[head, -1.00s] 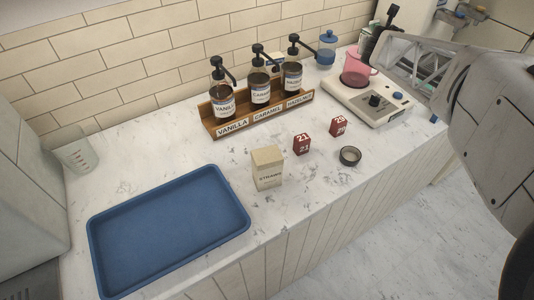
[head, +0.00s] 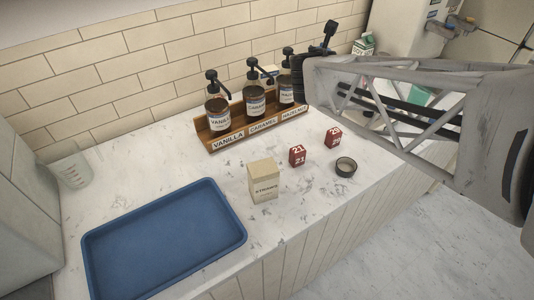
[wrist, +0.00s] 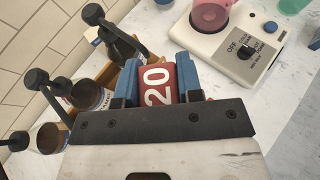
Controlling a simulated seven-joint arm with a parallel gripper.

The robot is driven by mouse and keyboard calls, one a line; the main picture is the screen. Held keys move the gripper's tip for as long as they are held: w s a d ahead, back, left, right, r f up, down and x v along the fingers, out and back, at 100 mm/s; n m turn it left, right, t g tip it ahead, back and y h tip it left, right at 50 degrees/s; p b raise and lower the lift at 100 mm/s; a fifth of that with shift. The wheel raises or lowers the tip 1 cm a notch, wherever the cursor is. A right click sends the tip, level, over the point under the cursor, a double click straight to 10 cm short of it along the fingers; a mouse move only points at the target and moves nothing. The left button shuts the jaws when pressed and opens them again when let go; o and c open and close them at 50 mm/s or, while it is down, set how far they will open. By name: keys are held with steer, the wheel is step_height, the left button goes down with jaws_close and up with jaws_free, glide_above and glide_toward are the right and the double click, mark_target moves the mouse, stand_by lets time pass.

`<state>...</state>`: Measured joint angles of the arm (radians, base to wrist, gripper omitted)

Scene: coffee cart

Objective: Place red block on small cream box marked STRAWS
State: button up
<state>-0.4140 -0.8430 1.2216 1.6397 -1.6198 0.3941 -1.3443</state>
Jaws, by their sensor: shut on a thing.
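My gripper (wrist: 157,78) is shut on a red block marked 20 (wrist: 157,86), with a blue finger on each side of it in the wrist view. In the head view the held block is hidden, and my arm is raised at the upper right, near the hazelnut bottle. The small cream box marked STRAWS (head: 263,182) stands upright on the counter, right of the blue tray, with nothing on top. It is not in the wrist view. Two other red blocks stand on the counter: one marked 21 (head: 297,156) and another (head: 333,137) further right.
A blue tray (head: 100,250) lies left of the box. A wooden rack (head: 222,146) with labelled syrup pump bottles stands behind. A small dark round container (head: 345,167) is near the front edge. A white appliance (wrist: 240,45) with a pink jug (wrist: 212,14) shows in the wrist view.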

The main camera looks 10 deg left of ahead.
steer(key=s+a+f, duration=0.1)
steer(key=s+a, duration=0.2)
steer(key=s, duration=0.7)
steer(key=s+a, duration=0.2)
steer(key=s, duration=0.8)
steer(key=s+d+f, duration=0.1)
steer(key=s+d, duration=0.1)
steer(key=s, duration=0.6)
steer(key=s+d+f, duration=0.2)
steer(key=s+d, duration=0.1)
steer(key=s, duration=0.5)
steer(key=shift+f, duration=0.3)
steer(key=shift+d, duration=0.1)
glide_above(264, 165)
steer(key=shift+f, duration=0.75)
